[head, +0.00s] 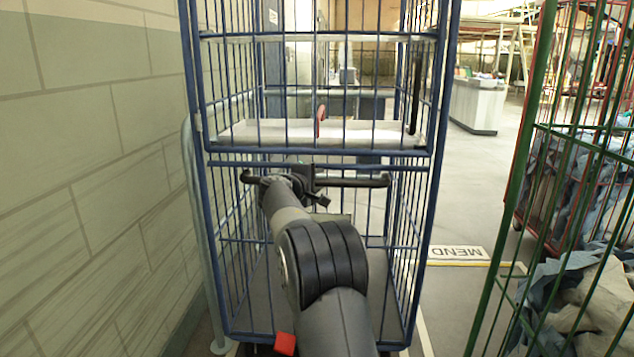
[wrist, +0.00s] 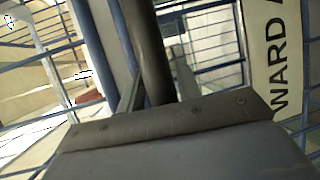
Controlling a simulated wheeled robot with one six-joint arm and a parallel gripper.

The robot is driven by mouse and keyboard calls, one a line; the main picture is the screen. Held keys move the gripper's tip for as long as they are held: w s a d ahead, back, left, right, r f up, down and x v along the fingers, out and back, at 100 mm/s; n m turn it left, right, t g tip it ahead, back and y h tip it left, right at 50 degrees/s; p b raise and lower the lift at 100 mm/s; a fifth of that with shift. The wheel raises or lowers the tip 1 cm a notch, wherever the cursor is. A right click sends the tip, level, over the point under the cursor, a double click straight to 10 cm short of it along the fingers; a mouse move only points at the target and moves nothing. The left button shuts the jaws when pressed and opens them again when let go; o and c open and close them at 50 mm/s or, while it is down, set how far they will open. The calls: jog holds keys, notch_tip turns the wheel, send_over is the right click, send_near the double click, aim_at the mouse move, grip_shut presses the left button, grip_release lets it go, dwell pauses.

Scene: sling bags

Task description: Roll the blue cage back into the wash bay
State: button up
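The blue cage (head: 424,215) stands upright straight ahead in the head view, with a pale shelf (head: 375,134) inside and its lower part looking empty. A dark horizontal handle bar (head: 352,181) crosses its near side. My gripper (head: 302,184) is at this bar, left of its middle. In the wrist view the bar (wrist: 147,45) runs between my two fingers (wrist: 155,88), which lie close on both sides and look shut on it. A red block (head: 285,343) shows low at the cage's near side. I cannot tell which area is the wash bay.
A block wall (head: 95,190) with a grey rail (head: 200,240) runs close along the left. A green cage (head: 535,190) holding cloth stands near on the right, a red cage (head: 527,170) behind it. A "MEND" floor sign (head: 457,253) lies right of the blue cage, with clear floor around.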

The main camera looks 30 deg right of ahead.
jog(key=shift+o, duration=0.9)
jog(key=shift+f, duration=0.1)
jog(key=v, duration=1.1)
jog(key=shift+p, duration=0.35)
jog(key=shift+d, duration=0.1)
jog(key=x, duration=1.1)
jog(key=shift+b, duration=0.35)
jog(key=shift+s+f, duration=0.1)
jog(key=shift+s+a, duration=0.2)
jog(key=shift+a, duration=0.1)
